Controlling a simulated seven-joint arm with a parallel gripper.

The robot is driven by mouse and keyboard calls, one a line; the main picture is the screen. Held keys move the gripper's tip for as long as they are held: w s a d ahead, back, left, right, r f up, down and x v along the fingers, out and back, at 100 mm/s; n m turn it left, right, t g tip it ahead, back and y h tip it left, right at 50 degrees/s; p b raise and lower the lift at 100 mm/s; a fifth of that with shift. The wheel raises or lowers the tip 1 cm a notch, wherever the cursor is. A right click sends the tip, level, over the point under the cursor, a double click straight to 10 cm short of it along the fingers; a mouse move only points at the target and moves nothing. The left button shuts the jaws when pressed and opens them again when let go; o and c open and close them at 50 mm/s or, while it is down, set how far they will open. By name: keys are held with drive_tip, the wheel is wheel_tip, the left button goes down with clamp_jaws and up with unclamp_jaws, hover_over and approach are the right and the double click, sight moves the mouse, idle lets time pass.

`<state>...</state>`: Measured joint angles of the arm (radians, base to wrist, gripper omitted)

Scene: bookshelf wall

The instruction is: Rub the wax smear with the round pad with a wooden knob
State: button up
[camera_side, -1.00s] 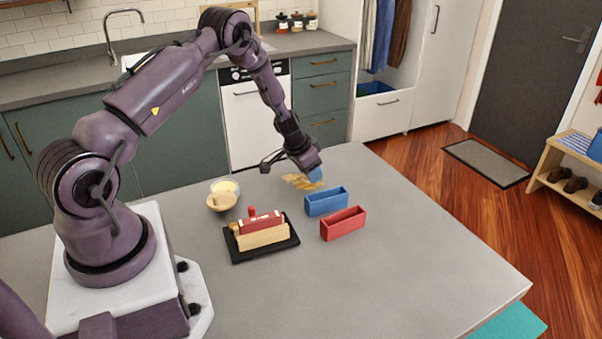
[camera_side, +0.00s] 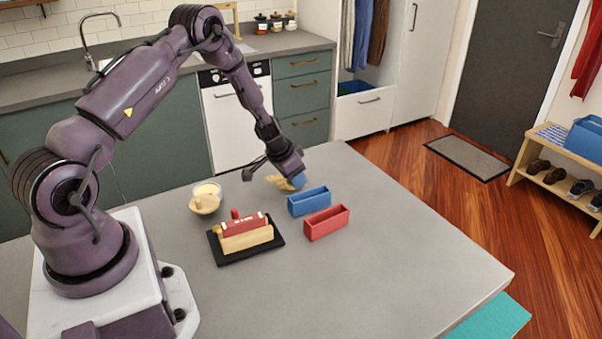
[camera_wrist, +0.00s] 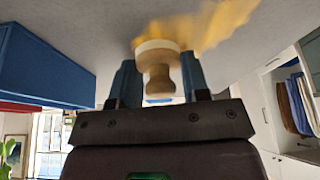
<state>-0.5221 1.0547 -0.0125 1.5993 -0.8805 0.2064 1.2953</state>
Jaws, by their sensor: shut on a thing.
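The wax smear (camera_side: 278,183) is an orange-yellow streak on the grey table, behind the blue box. It also shows in the wrist view (camera_wrist: 205,28), spreading up and right from the pad. My gripper (camera_side: 298,182) points down at the smear's right end. In the wrist view its blue fingers (camera_wrist: 158,78) are shut on the wooden knob of the round pad (camera_wrist: 156,47). The pad's pale disc is at the smear's edge and appears to touch the table. In the side view the pad is hidden by the gripper.
A blue box (camera_side: 309,202) stands close in front of my gripper, with a red box (camera_side: 326,223) nearer the camera. A black tray (camera_side: 230,258) holds red and tan blocks. The table's front right is clear.

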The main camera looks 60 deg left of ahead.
sight(271, 192)
drive_tip(key=shift+s+f, duration=0.1)
drive_tip(key=shift+s, duration=3.8)
wheel_tip(271, 192, up, 2)
drive_tip(key=shift+w+r, duration=0.15)
drive_tip(key=shift+r, duration=2.95)
drive_tip(key=s+d+r+n+y, duration=0.1)
drive_tip(key=s+r+n, duration=0.1)
drive_tip(key=s+n, duration=0.2)
drive_tip(key=s+d+r+n+g+y, duration=0.1)
drive_tip(key=s+r+n+y, duration=0.1)
drive_tip(key=s, duration=0.8)
drive_tip(key=shift+s+d+r+n, duration=0.25)
drive_tip(key=shift+d+r+n, duration=0.25)
drive_tip(key=shift+n, duration=0.5)
